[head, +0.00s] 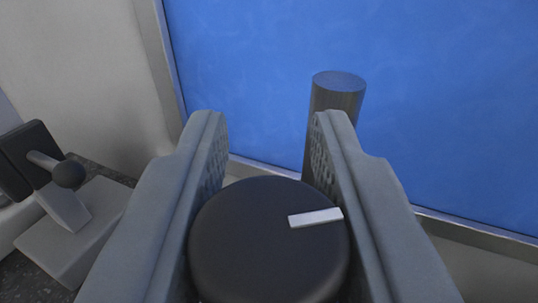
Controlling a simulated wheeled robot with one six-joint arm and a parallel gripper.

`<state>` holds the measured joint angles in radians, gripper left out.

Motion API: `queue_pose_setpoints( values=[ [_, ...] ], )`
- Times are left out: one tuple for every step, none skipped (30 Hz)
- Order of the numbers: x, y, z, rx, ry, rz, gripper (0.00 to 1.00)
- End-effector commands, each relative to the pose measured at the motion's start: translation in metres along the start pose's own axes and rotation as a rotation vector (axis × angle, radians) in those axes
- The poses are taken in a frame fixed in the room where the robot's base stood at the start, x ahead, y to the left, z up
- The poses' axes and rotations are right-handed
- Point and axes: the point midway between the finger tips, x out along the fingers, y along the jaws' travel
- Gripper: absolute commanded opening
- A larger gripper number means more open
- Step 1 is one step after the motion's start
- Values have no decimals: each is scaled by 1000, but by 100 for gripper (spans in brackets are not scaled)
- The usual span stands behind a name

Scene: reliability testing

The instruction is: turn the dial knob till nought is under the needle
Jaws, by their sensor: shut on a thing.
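The dial knob (255,247) is a round black disc with a white bar mark (315,218) on its top face. The mark lies near the knob's right edge and points right, slightly upward. My gripper (268,150) has one finger on each side of the knob and is shut on it. I can make out no scale, nought or needle in this view. The knob's lower edge and whatever it is mounted on are hidden by my fingers and the frame edge.
A dark upright cylinder (336,98) stands just behind my right finger. A blue panel (420,100) in a grey metal frame is behind it. At the left, a lever with a black ball (68,174) sits on a grey block (78,232).

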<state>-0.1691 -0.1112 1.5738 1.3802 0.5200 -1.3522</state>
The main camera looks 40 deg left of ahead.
Motion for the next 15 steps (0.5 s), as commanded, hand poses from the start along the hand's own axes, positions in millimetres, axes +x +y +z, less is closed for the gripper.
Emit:
queue_pose_setpoints(
  values=[
    [0,1,0,-1,-1,-10,4],
    [0,1,1,0,-1,-20,4],
    [0,1,1,1,-1,-35,4],
    [0,1,1,1,-1,-48,4],
    [0,1,1,1,-1,-63,4],
    [0,1,2,1,-2,-86,4],
    [0,0,2,1,-2,-106,4],
    [0,0,1,1,-1,-127,4],
    [0,0,1,1,-1,-157,4],
    [0,-1,1,1,-1,-181,4],
    [0,-1,1,1,-1,-207,4],
    [0,-2,2,1,-1,-242,4],
    [0,-2,2,1,-2,-269,4],
    [0,-3,1,1,-1,-297,4],
    [0,-4,1,1,-1,-336,4]
  ],
)
